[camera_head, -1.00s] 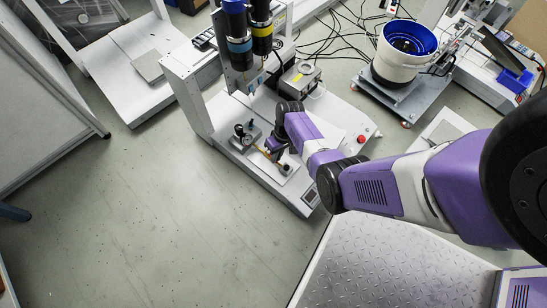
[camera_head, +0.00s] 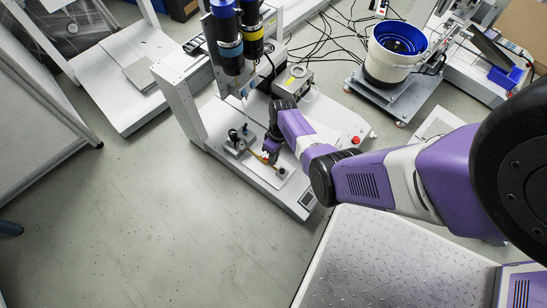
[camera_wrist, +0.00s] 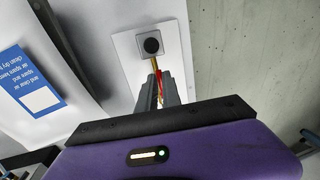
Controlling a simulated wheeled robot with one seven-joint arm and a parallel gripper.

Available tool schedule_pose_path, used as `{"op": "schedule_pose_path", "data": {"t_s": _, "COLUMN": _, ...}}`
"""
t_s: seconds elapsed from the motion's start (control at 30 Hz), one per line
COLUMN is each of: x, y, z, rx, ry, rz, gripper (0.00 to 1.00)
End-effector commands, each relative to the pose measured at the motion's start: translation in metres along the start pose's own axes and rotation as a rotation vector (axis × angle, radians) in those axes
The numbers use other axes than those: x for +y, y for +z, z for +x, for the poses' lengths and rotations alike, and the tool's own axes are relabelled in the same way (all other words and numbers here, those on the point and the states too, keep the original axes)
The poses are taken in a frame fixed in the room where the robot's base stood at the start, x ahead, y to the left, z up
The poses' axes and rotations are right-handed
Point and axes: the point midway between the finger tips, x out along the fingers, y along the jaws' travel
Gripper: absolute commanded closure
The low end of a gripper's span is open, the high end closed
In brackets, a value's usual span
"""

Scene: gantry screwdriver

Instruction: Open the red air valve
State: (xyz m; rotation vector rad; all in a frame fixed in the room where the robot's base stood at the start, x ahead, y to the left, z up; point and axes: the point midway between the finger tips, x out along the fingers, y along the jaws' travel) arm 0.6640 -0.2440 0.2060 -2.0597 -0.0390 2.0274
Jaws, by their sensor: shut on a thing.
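The red air valve (camera_wrist: 159,84) shows as a thin red strip between my fingers in the wrist view, above the brass pipe. My gripper (camera_wrist: 158,92) is shut on it, and the fingers hide most of it. The brass pipe (camera_wrist: 154,64) runs from the fingers to a black round fitting (camera_wrist: 151,45) on a square block. In the head view my gripper (camera_head: 268,158) is low over the front left of the white machine base, between the gauge unit (camera_head: 240,138) and the black fitting (camera_head: 281,171). The valve's handle cannot be made out there.
The gantry frame (camera_head: 172,100) and hanging screwdrivers (camera_head: 228,45) stand behind my gripper. A red button (camera_head: 356,140) is on the base to the right. A blue label (camera_wrist: 28,82) shows in the wrist view. Open floor (camera_head: 130,220) lies at front left.

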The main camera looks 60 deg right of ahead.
Motion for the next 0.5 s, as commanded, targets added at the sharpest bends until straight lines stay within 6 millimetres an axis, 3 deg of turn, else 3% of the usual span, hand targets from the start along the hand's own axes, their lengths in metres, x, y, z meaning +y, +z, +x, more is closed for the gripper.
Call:
{"op": "schedule_pose_path", "data": {"t_s": 0.07, "x": 0.0006, "y": 0.0004, "z": 0.0003, "rx": -0.001, "ry": 0.002, "rz": 0.000, "gripper": 1.00}}
{"op": "schedule_pose_path", "data": {"t_s": 0.1, "x": 0.0007, "y": 0.0004, "z": 0.0003, "rx": -0.001, "ry": 0.002, "rz": 0.000, "gripper": 0.83}}
{"op": "schedule_pose_path", "data": {"t_s": 0.2, "x": 0.0006, "y": 0.0004, "z": 0.0002, "rx": -0.001, "ry": 0.002, "rz": 0.000, "gripper": 0.69}}
{"op": "schedule_pose_path", "data": {"t_s": 0.5, "x": 0.0003, "y": 0.0001, "z": -0.0016, "rx": 0.000, "ry": 0.001, "rz": 0.001, "gripper": 0.69}}
